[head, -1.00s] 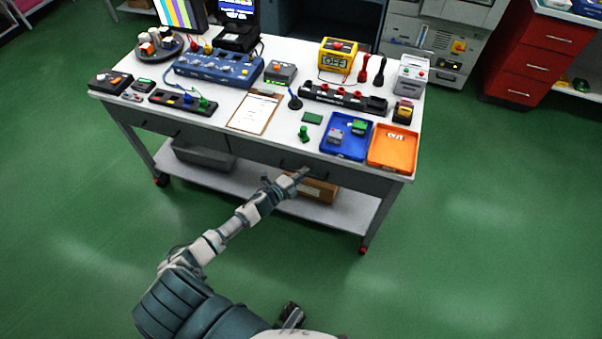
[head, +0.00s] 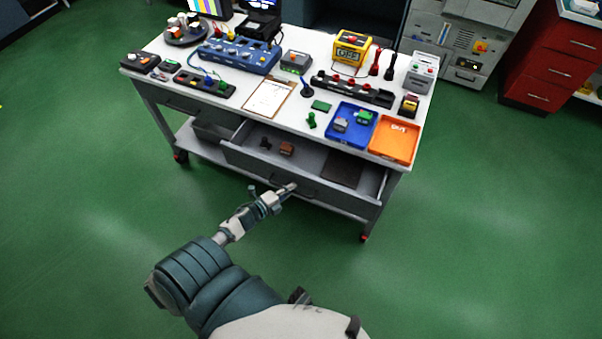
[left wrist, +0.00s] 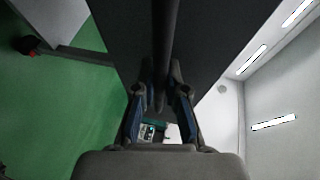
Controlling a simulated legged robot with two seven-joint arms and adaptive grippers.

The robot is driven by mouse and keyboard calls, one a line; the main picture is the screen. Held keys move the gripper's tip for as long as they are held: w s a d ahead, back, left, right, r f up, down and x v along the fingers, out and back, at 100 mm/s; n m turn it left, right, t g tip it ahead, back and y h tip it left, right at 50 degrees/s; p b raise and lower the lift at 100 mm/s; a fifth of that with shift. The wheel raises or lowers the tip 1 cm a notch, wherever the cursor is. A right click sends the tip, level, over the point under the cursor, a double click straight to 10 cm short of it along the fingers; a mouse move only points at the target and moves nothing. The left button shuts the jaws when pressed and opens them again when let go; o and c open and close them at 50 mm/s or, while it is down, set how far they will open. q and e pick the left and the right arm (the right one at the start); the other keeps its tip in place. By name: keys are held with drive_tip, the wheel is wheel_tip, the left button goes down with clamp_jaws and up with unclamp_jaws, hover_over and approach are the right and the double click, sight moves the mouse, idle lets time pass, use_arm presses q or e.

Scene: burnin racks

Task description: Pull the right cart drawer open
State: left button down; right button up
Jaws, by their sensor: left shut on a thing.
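The right cart drawer (head: 335,194) stands pulled out from under the white worktop in the head view. Inside it are a small brown block (head: 287,148), a small dark object (head: 265,144) and a dark flat piece (head: 342,168). My left gripper (head: 290,188) is at the drawer's front face, shut on the drawer handle (head: 305,193). In the left wrist view, the gripper's fingers (left wrist: 160,105) close around the dark handle bar, with the dark drawer front beyond. My right gripper is not in view.
The cart top (head: 225,115) carries a blue tray (head: 337,143), an orange tray (head: 380,155), a clipboard (head: 268,97) and several devices. A lower shelf (head: 205,148) lies under the drawers. Green floor is clear in front. A red cabinet (head: 548,60) stands at the back right.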

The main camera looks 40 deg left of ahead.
use_arm(q)
drive_tip(key=s+d+p, duration=0.2)
drive_tip(key=s+p, duration=0.1)
drive_tip(key=s, duration=1)
drive_tip(key=shift+s+d+f, duration=0.2)
drive_tip(key=shift+s+d, duration=0.1)
drive_tip(key=shift+d, duration=0.1)
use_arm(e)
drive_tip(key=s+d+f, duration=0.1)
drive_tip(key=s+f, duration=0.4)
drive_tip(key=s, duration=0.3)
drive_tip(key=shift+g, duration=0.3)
use_arm(q)
drive_tip(key=shift+d, duration=0.2)
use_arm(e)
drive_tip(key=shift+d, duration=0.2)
use_arm(q)
drive_tip(key=c, duration=1.2)
unclamp_jaws()
drive_tip(key=shift+a+r, duration=0.1)
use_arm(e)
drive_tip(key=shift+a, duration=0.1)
use_arm(q)
drive_tip(key=v, duration=1.2)
